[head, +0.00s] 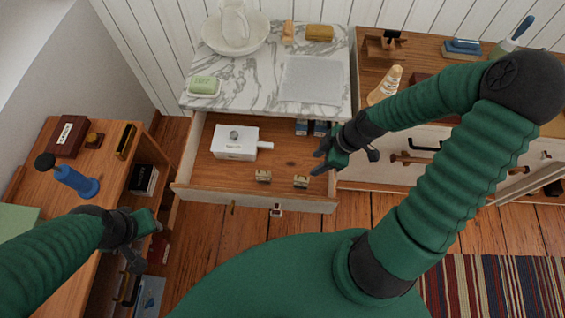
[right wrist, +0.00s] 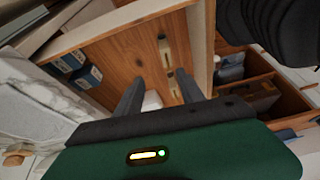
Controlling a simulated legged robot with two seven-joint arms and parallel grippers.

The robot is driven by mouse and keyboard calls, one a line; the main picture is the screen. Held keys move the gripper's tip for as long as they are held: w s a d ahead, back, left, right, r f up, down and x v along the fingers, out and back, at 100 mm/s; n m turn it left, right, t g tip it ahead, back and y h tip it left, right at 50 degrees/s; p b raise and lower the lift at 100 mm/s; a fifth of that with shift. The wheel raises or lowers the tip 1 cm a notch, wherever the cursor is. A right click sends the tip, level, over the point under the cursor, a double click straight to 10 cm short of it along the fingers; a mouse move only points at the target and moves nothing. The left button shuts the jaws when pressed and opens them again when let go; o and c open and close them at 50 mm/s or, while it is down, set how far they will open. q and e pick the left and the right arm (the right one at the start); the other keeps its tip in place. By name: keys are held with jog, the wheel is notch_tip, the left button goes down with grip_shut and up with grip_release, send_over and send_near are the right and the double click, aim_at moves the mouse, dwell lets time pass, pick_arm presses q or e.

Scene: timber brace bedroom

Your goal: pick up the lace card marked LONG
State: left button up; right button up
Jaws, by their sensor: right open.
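Two small pale cards or blocks with darker bands stand in the open drawer (head: 200,190), the left one (head: 263,176) and the right one (head: 300,181), near its front wall. They also show in the right wrist view, one (right wrist: 165,50) farther and one (right wrist: 174,84) closer to the fingers. Two blue-and-white packets (head: 301,127) lie at the drawer's back right. I cannot read LONG on any of these. My right gripper (head: 322,162) is open and empty, above the drawer's right side. My left gripper (head: 148,240) is low at the left, away from the drawer; its jaws are unclear.
A white box with a handle (head: 234,143) sits in the drawer's left half. The marble top (head: 240,95) overhangs behind, holding a basin, soap and a grey sheet. A wooden desk (head: 105,190) stands left, a cabinet (head: 400,75) right. The drawer's middle floor is bare.

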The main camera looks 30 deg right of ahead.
jog(key=b, duration=0.2)
send_over(302, 177)
jog(key=s+d, duration=0.1)
jog(key=s, duration=0.1)
notch_tip(302, 177, down, 5)
jog(key=shift+s+d, duration=0.1)
jog(key=shift+s, duration=0.05)
jog(key=x, duration=0.3)
jog(key=w+x, duration=0.1)
jog(key=x, duration=0.1)
jog(key=shift+w+d+f+b, duration=0.15)
jog(key=shift+f+b, duration=0.1)
jog(key=shift+b, duration=0.15)
jog(key=shift+f, duration=0.3)
jog(key=x, duration=0.3)
jog(key=shift+s+f+b, duration=0.4)
jog(key=shift+s+f, duration=0.05)
jog(key=shift+w+f, duration=0.2)
jog(key=shift+f, duration=0.2)
pick_arm(q)
jog(key=f, duration=0.1)
jog(key=s+f, duration=0.1)
jog(key=f, duration=0.1)
jog(key=shift+s+a+f, duration=0.15)
jog(key=shift+s+a, duration=0.05)
jog(key=shift+s, duration=0.15)
pick_arm(e)
grip_shut()
